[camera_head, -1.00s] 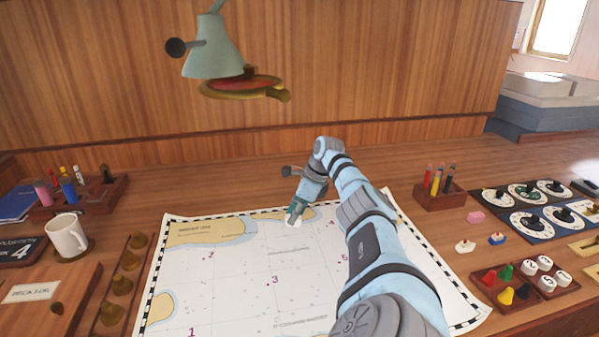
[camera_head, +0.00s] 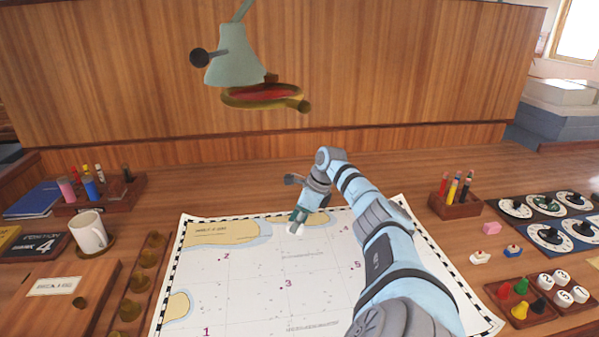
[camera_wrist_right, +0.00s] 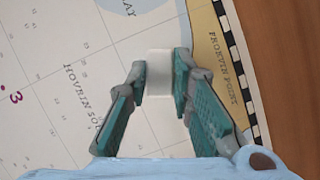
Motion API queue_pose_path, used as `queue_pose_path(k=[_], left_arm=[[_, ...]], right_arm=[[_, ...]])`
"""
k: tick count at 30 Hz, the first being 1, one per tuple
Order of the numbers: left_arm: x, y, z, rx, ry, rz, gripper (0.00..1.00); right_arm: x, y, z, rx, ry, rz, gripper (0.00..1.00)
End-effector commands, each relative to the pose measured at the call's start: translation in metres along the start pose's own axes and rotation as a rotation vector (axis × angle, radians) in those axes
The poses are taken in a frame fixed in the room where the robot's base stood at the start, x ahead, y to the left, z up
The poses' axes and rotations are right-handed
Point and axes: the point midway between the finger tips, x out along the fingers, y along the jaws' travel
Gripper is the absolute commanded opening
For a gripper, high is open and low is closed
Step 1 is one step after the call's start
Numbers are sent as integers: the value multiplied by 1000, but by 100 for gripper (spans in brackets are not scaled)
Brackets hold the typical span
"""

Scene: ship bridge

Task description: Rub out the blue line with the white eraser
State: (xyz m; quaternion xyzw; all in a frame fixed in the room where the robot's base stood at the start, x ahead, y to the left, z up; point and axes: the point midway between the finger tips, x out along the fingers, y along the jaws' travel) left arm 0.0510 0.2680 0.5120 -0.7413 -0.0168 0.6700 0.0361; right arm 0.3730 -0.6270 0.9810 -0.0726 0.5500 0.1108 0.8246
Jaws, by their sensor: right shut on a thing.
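My right gripper (camera_head: 299,222) is over the upper part of the chart (camera_head: 250,262), near the tan land patch at its top edge. It is shut on the white eraser (camera_wrist_right: 159,73), which sits between the two fingertips in the right wrist view. The eraser (camera_head: 296,229) also shows as a small white end below the fingers in the head view. I cannot tell whether it touches the paper. No blue line can be made out on the chart; part of the chart is hidden behind my right arm. My left gripper is not in view.
A pen box (camera_head: 456,203), a pink block (camera_head: 491,228) and a tray of coloured pegs (camera_head: 521,302) are on the right. A white mug (camera_head: 88,232) and a marker rack (camera_head: 97,193) are on the left. A lamp (camera_head: 233,55) hangs above the back.

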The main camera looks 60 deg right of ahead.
Motion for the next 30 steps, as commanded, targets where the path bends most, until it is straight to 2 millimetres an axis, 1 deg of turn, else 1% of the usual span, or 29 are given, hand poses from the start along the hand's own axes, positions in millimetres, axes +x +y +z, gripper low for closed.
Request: queue_pose_path(k=[3, 6, 14, 17, 22, 30], left_arm=[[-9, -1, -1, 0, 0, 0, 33], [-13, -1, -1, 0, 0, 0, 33], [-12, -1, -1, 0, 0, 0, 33], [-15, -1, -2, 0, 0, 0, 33], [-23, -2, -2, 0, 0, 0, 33], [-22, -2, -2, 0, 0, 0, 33]], right_arm=[[2, 8, 10, -3, 0, 4, 0], [5, 13, 16, -2, 0, 5, 0], [7, 14, 17, -1, 0, 3, 0], [8, 17, 21, -2, 0, 4, 0], [12, 26, 34, -2, -1, 5, 0], [15, 28, 35, 0, 0, 3, 0]])
